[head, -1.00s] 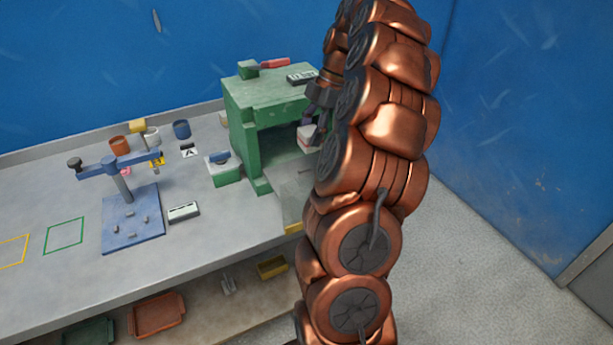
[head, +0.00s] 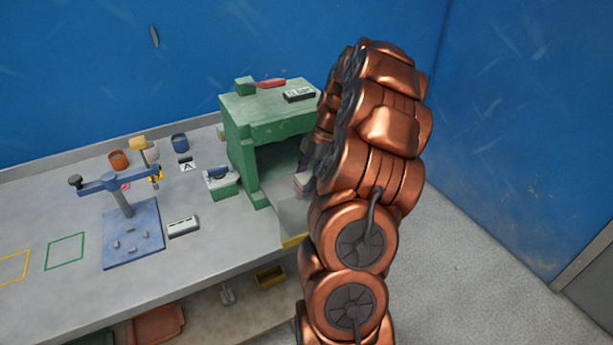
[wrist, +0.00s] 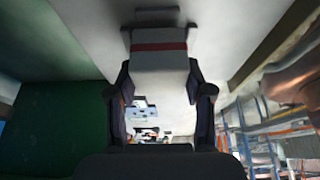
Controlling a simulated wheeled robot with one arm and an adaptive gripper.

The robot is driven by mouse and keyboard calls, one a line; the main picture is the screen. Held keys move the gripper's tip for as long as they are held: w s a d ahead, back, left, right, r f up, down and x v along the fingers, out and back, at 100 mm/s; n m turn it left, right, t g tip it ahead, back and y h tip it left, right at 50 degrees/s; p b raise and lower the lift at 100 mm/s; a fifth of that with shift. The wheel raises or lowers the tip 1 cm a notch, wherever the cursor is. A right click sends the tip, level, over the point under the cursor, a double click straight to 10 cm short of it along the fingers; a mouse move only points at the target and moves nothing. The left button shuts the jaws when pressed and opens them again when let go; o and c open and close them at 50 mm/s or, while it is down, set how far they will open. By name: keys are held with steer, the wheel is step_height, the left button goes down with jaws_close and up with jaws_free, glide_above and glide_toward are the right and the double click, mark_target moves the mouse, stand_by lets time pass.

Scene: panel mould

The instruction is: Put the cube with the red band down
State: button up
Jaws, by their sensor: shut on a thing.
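The cube with the red band (wrist: 160,68) is between the fingers of my gripper (wrist: 160,82) in the wrist view. It is pale, and its red stripe runs across near the top. In the head view the cube (head: 302,182) shows as a small pale block at the open front of the green machine (head: 240,150), beside my arm. My gripper (head: 308,163) is mostly hidden behind my copper arm there. A pale surface shows beyond the cube in the wrist view; whether the cube touches it I cannot tell.
The green machine's side wall (wrist: 55,130) is close on the left in the wrist view. Green and yellow outlines mark clear bench.

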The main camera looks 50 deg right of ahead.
steer(key=shift+f, duration=0.3)
steer(key=shift+f, duration=0.15)
steer(key=o, duration=1.3)
steer(key=shift+o, duration=0.2)
steer(key=shift+r, duration=0.25)
steer(key=shift+d+r+b, duration=0.2)
steer(key=shift+b, duration=0.1)
steer(key=b+v, duration=0.3)
steer(key=v, duration=0.8)
steer(key=shift+s+a+r, duration=0.1)
steer(key=shift+s+r, duration=0.05)
steer(key=shift+r, duration=0.05)
